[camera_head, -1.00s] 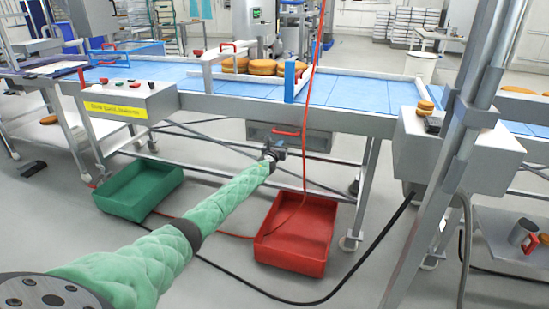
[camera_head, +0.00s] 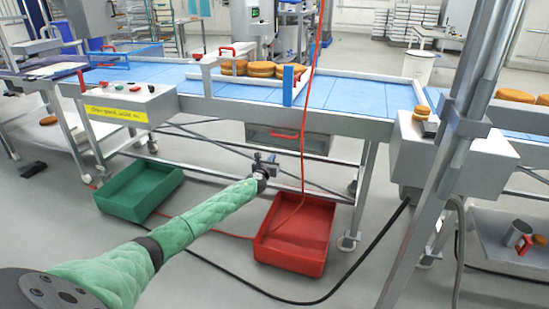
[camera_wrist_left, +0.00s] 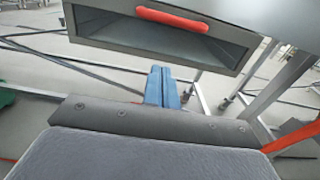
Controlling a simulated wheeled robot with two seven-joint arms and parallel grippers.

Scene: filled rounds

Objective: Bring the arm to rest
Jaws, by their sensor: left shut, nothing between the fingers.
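My left arm (camera_head: 190,225) in its green quilted sleeve reaches in from the lower left in the head view. Its gripper (camera_head: 266,158) is in front of the conveyor table, below the drawer with the red handle (camera_head: 285,136). In the left wrist view the two blue fingers (camera_wrist_left: 162,88) lie together, shut and empty. They point at the open-fronted grey drawer box (camera_wrist_left: 165,38); I cannot tell the gap between them. My right gripper is in neither view.
A green crate (camera_head: 110,205) and a red crate (camera_head: 262,258) stand on the floor below. A red cord (camera_head: 307,100) hangs in front of the conveyor (camera_head: 350,95), which carries several filled rounds (camera_head: 262,70). A grey post (camera_head: 455,150) stands at the right.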

